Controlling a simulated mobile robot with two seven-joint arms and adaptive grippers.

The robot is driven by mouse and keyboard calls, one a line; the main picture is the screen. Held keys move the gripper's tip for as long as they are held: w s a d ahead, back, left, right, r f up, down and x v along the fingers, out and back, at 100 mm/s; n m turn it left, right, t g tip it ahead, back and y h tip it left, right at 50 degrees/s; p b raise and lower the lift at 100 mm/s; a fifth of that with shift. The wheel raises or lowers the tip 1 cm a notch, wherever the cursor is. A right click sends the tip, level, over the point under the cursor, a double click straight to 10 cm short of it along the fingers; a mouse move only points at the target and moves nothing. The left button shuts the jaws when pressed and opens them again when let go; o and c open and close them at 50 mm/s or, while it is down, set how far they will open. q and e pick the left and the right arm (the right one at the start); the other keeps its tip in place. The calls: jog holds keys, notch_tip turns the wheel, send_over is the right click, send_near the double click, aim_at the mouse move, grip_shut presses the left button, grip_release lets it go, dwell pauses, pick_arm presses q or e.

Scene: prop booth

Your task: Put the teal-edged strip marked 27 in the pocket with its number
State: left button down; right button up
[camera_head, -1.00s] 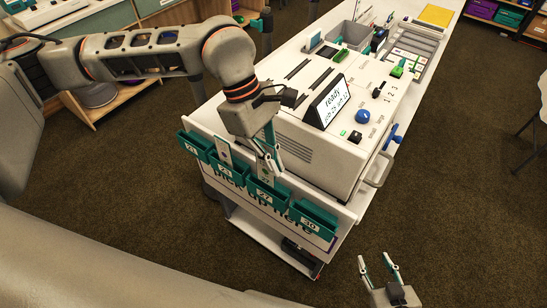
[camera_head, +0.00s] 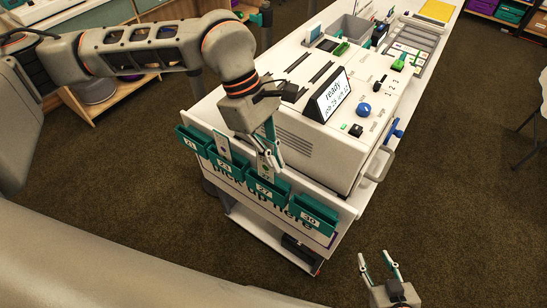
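A row of teal pockets hangs on the front of the white counter, labelled 21, 23, 27 and 30. A pale strip (camera_head: 264,170) with dark marks stands at the mouth of the pocket labelled 27 (camera_head: 264,192); its lower end is hidden, so how deep it sits is unclear. My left gripper (camera_head: 276,160) is pointed down right at this strip, its fingertips close to its right side. Whether the fingers grip it is too small to tell. Another pale strip (camera_head: 222,147) stands in the pocket labelled 23 (camera_head: 225,166). My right gripper (camera_head: 379,265) is open and empty, low at the right.
The pocket labelled 21 (camera_head: 191,144) and the pocket labelled 30 (camera_head: 310,218) show no strip. A white machine with a "ready" display (camera_head: 333,95) stands right behind the pockets. A blue knob (camera_head: 364,110) and a side handle (camera_head: 380,164) stick out.

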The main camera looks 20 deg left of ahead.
aim_at(274, 183)
dwell(0.3)
dwell(0.4)
pick_arm(q)
jog(key=shift+f+b, duration=0.6)
jog(key=shift+f, duration=0.05)
jog(key=shift+f+b, duration=0.95)
jog(key=shift+f, duration=0.25)
jog(key=shift+f+b, duration=1.1)
jog(key=shift+f, duration=0.45)
jog(key=c, duration=2.2)
grip_release()
